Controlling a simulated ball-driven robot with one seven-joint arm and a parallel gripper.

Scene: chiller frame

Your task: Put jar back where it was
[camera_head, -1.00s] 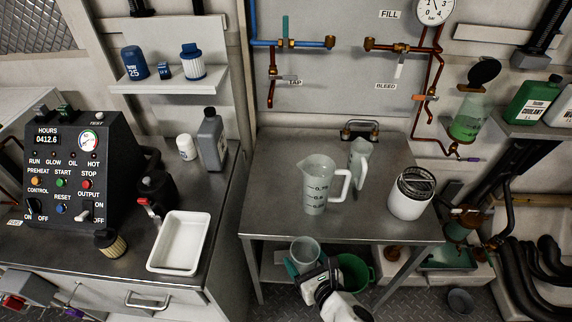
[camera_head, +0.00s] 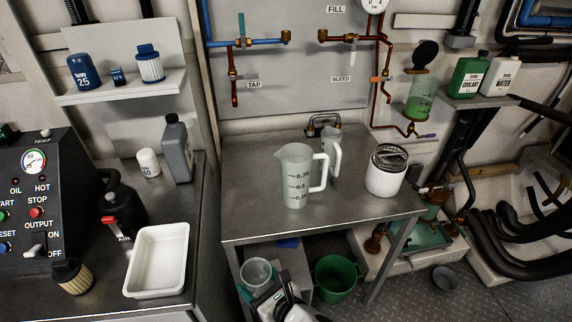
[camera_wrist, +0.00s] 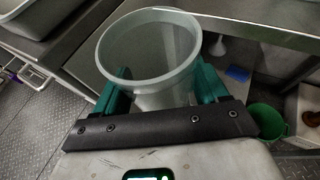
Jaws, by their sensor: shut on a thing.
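A translucent, open-topped jar (camera_head: 257,272) is in my gripper (camera_head: 262,294), low in front of the steel bench's front edge. In the wrist view the jar (camera_wrist: 150,62) fills the upper middle, its wide round rim facing the camera and its inside looking empty. The teal fingers of my gripper (camera_wrist: 163,92) are shut on it from both sides. The lower part of the jar is hidden by the gripper.
The steel bench (camera_head: 250,218) bears a measuring jug (camera_head: 296,180), another clear vessel (camera_head: 331,150) and a white canister (camera_head: 385,180). A green bucket (camera_head: 336,278) stands below. A white tray (camera_head: 157,260) sits on the left counter. The bench's front middle is clear.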

